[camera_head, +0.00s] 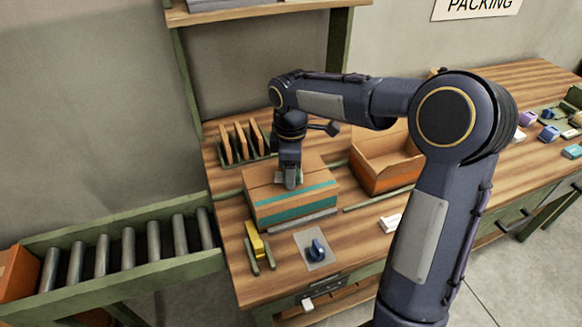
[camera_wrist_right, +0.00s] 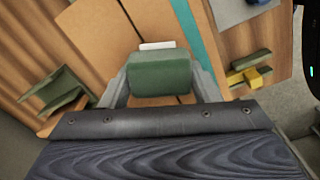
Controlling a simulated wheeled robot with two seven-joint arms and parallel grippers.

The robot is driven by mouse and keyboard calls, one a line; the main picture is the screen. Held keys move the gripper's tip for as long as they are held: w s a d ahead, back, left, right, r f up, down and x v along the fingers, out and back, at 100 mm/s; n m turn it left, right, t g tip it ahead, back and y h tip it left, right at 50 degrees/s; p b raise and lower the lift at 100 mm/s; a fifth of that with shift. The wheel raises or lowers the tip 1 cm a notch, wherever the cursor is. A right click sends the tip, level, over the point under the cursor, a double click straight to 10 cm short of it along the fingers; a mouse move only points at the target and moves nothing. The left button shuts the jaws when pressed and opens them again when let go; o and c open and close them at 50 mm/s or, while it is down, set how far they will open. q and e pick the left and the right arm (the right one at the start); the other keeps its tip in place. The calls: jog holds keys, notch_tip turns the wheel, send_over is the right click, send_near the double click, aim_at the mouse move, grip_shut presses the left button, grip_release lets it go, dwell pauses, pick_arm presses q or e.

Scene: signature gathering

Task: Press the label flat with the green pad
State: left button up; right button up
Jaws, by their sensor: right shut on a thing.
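My right gripper (camera_head: 289,181) points down over the top of a closed cardboard box (camera_head: 262,190) with a teal stripe. In the right wrist view the gripper is shut on the green pad (camera_wrist_right: 160,74), one finger on each side. A white label (camera_wrist_right: 157,45) shows as a narrow strip on the box top (camera_wrist_right: 104,38), just beyond the pad's edge; the pad hides the rest. I cannot tell whether the pad touches the label. My left gripper is not in view.
An open cardboard box (camera_head: 385,165) stands right of the closed box. A yellow tool (camera_head: 254,240) in a green holder and a blue knob (camera_head: 317,250) on a grey plate are in front. A rack of brown panels (camera_head: 240,145) stands behind; a roller conveyor (camera_head: 125,252) is left.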

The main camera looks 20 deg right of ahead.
jog(key=shift+r+p, duration=3.2)
jog(key=shift+r, duration=0.3)
jog(key=shift+s, duration=0.1)
